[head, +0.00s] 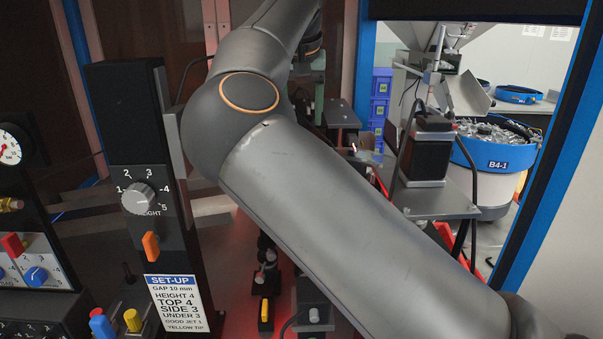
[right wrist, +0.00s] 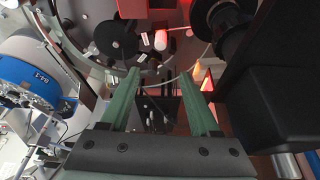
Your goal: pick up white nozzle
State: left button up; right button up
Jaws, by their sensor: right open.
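My right gripper (right wrist: 166,72) shows in the right wrist view with its two green fingers spread apart and nothing between them. A small pale cylinder (right wrist: 160,40), tinted red by the light, is just beyond the fingertips. It may be the white nozzle, but I cannot tell for sure. In the head view my right arm crosses the middle and hides much of the machine; I cannot make out the nozzle there. My left gripper is not in view.
A set-up card (head: 175,304) is on a black post with a height dial (head: 138,198). A blue-rimmed bowl feeder (head: 497,157) full of small parts stands at the right. In the wrist view, a dark disc (right wrist: 116,40) and a black cylinder (right wrist: 222,28) flank the pale piece.

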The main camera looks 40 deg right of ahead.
jog(key=x, duration=0.8)
jog(key=s+a+x, duration=0.1)
jog(key=x, duration=0.3)
jog(key=shift+s+a+f, duration=0.1)
jog(key=shift+f, duration=0.35)
grip_shut()
